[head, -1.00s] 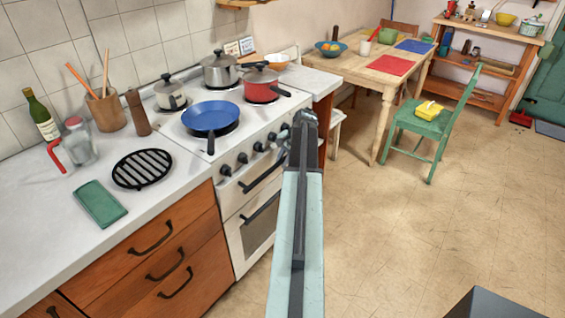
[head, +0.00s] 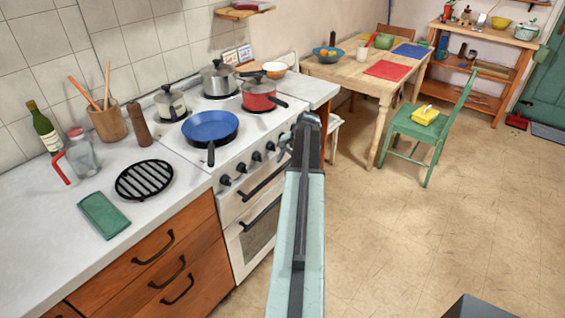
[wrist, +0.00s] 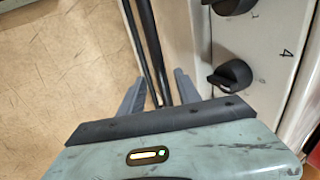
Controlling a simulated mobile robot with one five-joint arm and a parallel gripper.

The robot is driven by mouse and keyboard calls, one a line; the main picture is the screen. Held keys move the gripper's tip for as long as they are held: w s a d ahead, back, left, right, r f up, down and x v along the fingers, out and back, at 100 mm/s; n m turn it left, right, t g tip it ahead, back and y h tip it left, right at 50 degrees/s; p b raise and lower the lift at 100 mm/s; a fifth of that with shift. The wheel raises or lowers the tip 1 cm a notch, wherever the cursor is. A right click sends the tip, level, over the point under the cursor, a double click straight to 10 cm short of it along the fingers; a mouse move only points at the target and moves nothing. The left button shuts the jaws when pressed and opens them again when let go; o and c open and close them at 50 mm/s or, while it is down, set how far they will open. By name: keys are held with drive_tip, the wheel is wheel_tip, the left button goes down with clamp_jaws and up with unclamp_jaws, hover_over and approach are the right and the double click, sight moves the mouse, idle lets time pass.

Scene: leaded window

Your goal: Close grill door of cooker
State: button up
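The white cooker (head: 232,170) stands left of centre in the head view. Its grill door (head: 236,204) is the upper front panel below the knobs, with a black bar handle (head: 264,181). The panel looks upright and close to the cooker front; a small gap cannot be ruled out. My gripper (head: 284,143) is at the cooker's right front, mostly hidden by my arm. In the wrist view my gripper (wrist: 160,78) is open, its two grey fingers apart. Long dark bars (wrist: 150,50) run between and beyond them; contact cannot be told.
Black knobs (wrist: 230,75) sit close to the right finger in the wrist view. The oven door (head: 258,238) is below the grill door. A blue pan (head: 210,126) and several pots stand on the hob.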

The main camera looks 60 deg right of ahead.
drive_tip(key=p+v, duration=0.1)
drive_tip(key=v, duration=0.2)
drive_tip(key=shift+r+p, duration=0.2)
drive_tip(key=shift+p, duration=0.15)
